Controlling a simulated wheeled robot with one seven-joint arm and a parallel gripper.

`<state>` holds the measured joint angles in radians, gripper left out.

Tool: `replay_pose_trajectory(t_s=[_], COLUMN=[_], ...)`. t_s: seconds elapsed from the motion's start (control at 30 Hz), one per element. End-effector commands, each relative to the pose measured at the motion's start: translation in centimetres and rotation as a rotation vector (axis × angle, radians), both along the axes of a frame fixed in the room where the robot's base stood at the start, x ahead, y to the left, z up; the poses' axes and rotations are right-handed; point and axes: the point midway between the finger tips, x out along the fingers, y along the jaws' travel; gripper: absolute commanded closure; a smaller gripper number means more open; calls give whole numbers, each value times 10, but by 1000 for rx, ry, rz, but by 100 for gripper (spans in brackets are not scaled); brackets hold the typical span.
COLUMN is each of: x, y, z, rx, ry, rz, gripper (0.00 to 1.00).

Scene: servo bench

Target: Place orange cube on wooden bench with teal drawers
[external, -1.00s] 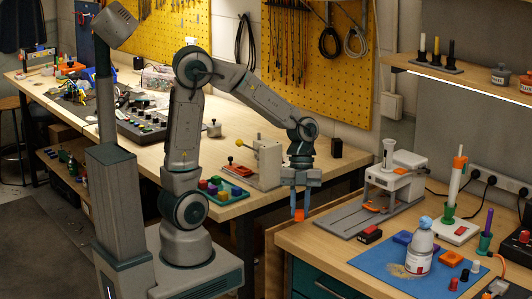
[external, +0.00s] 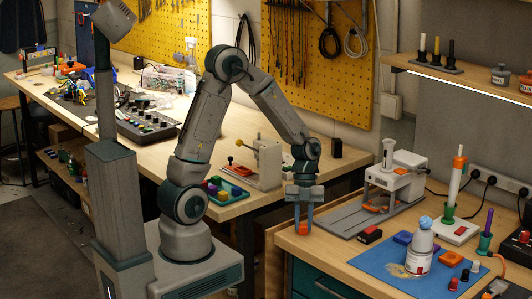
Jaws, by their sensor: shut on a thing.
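The orange cube (external: 303,229) is between the fingertips of my gripper (external: 304,226), which is shut on it and points down. The cube is over the near left part of the wooden bench with teal drawers (external: 326,251), close to its left edge. I cannot tell whether the cube touches the bench top. A teal drawer front (external: 312,281) shows below the bench top.
A grey machine base (external: 350,213) lies just right of the cube. A red and black block (external: 369,235) and a blue mat (external: 375,262) with a white bottle (external: 419,254) are further right. A gap separates this bench from the other bench (external: 235,211).

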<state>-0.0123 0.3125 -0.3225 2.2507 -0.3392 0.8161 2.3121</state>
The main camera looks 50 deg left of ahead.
Motion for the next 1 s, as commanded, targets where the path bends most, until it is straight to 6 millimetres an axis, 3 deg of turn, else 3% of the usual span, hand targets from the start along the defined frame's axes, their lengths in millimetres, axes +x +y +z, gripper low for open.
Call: replay_pose_trajectory(t_s=[0.23,0.27,0.3,0.33,0.73,1.0], x=[0,0,0,0,2,18], y=[0,0,0,0,1,15], z=[-4,-3,-2,-2,5,55], rx=[0,0,0,0,-1,-2], ry=[0,0,0,0,-2,-8], rz=[-1,-1,-1,-1,1,2], gripper=[99,71,59,57,57,57])
